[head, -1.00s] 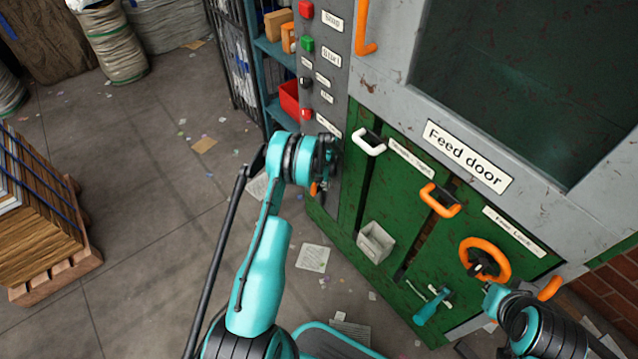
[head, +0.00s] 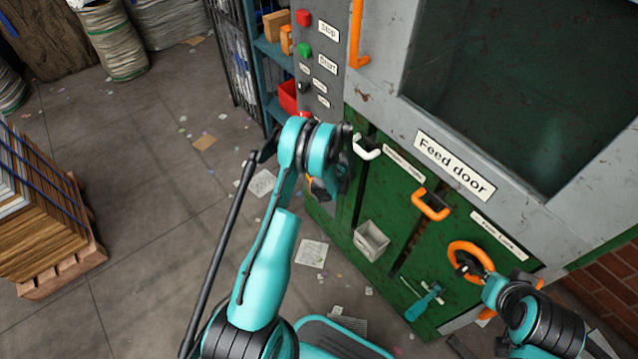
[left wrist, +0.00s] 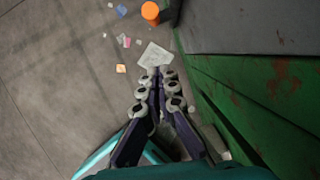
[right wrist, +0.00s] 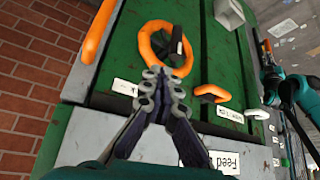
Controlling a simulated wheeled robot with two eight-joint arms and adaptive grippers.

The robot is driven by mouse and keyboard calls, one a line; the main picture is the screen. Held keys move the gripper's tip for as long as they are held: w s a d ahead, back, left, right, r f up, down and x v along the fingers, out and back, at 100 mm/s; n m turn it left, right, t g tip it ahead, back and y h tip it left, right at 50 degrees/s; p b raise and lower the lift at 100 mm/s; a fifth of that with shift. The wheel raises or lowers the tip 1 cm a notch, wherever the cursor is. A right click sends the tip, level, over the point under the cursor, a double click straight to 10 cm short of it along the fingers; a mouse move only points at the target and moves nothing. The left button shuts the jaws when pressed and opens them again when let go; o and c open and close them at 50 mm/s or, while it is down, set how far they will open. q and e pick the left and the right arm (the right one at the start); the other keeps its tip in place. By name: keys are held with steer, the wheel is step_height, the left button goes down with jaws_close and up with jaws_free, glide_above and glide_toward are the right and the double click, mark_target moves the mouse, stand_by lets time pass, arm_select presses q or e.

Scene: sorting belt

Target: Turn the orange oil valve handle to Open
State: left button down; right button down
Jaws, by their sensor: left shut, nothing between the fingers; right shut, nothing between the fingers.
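A small orange part (head: 310,182) shows low at the machine's left edge, partly behind my left wrist. An orange cylinder end (left wrist: 150,13) stands at the top of the left wrist view. I cannot tell for sure whether either is the oil valve handle; no oil label is readable. My left gripper (left wrist: 157,75) is shut and empty, with bare floor and paper beyond its tips, apart from the orange cylinder. My right gripper (right wrist: 163,82) is shut and empty, close to the rim of an orange ring wheel (right wrist: 148,38) with a black hub; contact is unclear.
The green panel carries a white handle (head: 366,148), an orange handle (head: 431,205), a grey box (head: 371,241) and a teal lever (head: 423,303). A button column (head: 318,70) stands above left. A wood pallet (head: 45,225) is far left.

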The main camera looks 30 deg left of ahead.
arm_select(q)
steer(key=w+a+f+b, duration=0.3)
steer(key=a+f+b, duration=0.2)
steer(key=f, duration=0.4)
steer(key=shift+a+m, duration=0.3)
steer(key=shift+a, duration=0.1)
